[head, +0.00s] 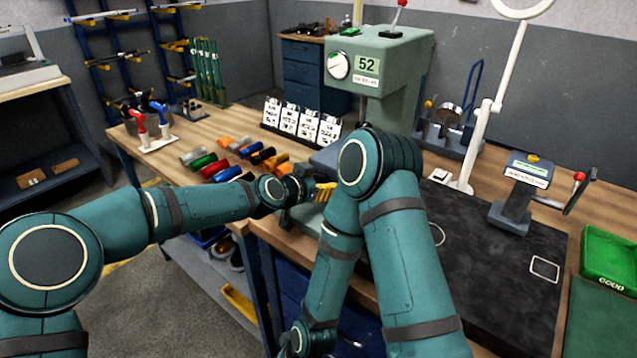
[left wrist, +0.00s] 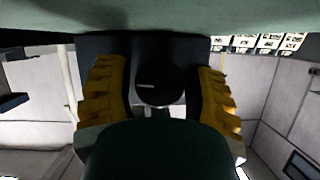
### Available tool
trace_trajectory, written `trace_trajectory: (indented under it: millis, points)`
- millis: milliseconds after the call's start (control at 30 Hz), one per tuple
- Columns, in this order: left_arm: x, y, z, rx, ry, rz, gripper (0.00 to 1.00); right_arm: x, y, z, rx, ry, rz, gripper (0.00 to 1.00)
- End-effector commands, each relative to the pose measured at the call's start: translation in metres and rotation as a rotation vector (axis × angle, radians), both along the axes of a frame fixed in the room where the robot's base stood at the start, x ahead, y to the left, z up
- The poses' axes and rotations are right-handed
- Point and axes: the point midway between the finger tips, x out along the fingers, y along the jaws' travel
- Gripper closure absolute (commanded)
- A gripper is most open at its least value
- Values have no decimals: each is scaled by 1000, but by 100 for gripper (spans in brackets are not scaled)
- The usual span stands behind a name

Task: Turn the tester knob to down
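The tester is a green machine (head: 400,52) at the back of the bench, with a "52" display and a white round dial (head: 338,65). My left gripper (head: 325,191) is in front of its lower part, its yellow fingers partly hidden behind my right arm. In the left wrist view a dark, round, knob-like disc (left wrist: 160,84) with a small light mark lies between the fingertips. The left fingers (left wrist: 160,95) are open, with gaps on both sides of the disc.
Coloured cylinders (head: 232,160) lie on the bench left of the gripper, with a row of white cards (head: 300,123) behind. To the right are a dark mat (head: 500,265), a small stand (head: 520,190), a white lamp arm (head: 495,95) and a green tray (head: 610,262).

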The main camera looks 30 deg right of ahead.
Motion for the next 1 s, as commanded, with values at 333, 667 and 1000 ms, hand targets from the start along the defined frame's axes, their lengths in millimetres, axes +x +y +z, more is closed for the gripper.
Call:
trace_trajectory:
  millis: [333,667,1000]
  points:
    - [0,0,0,-4,10,0,92,0,0,0,0,0,0,48]
    - [0,1,-1,-63,152,1,92,0,0,0,0,0,0,48]
    - [0,0,-1,-162,387,1,92,0,0,0,0,0,0,48]
